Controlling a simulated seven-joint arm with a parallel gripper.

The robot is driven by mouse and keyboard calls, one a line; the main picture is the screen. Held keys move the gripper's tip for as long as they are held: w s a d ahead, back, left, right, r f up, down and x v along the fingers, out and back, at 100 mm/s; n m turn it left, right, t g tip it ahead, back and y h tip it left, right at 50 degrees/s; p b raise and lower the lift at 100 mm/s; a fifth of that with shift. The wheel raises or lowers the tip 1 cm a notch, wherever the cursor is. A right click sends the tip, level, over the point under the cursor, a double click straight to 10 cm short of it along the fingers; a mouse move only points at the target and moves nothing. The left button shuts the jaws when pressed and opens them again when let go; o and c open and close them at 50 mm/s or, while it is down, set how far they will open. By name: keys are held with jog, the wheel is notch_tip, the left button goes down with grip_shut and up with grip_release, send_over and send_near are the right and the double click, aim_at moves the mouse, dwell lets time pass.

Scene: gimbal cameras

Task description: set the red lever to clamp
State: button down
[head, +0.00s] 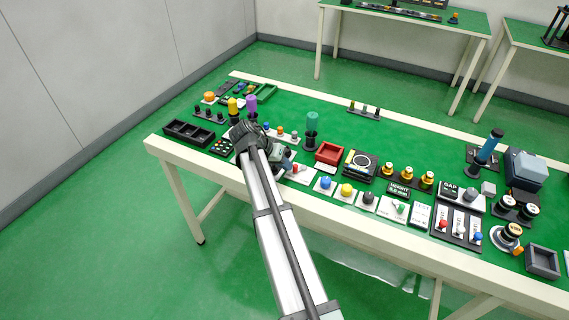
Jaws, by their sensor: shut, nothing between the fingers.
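A small red-tipped part (296,168) stands on a white plate (303,175) near the front edge of the green-topped bench. It may be the red lever. Another red knob (443,224) tops one of three sliders on a dark panel at the right. I cannot read a clamp label on either. My gripper (289,166) is shut and empty, just left of the red-tipped part. Whether it touches that part cannot be told at this size. My arm comes up from the bottom and hides part of the bench.
A red tray (329,153) is just behind and right of my gripper. A blue button (326,182) and a yellow button (347,189) sit to the right along the front edge. A teal-topped cylinder (312,122) stands behind. The back-middle bench top is mostly clear.

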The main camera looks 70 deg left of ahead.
jog(key=shift+d+n, duration=0.3)
jog(key=shift+w+d+n+y, duration=0.15)
jog(key=shift+d+n+y, duration=0.7)
jog(key=shift+n, duration=0.25)
jog(key=shift+w+d+n+g+y, duration=0.2)
jog(key=shift+d+n+g+y, duration=0.3)
jog(key=shift+n, duration=0.4)
jog(key=n+y, duration=0.1)
jog(key=w+d+n+g+y, duration=0.1)
jog(key=n, duration=0.1)
jog(key=shift+d, duration=0.25)
jog(key=shift+w+d+n+g+y, duration=0.15)
jog(key=shift+w+n+g+y, duration=0.1)
jog(key=shift+n, duration=0.35)
jog(key=shift+w+d+n+g+y, duration=0.15)
jog(key=shift+w+n+g+y, duration=0.1)
jog(key=shift+n, duration=0.35)
jog(key=shift+s+a, duration=0.15)
jog(key=shift+d, duration=0.8)
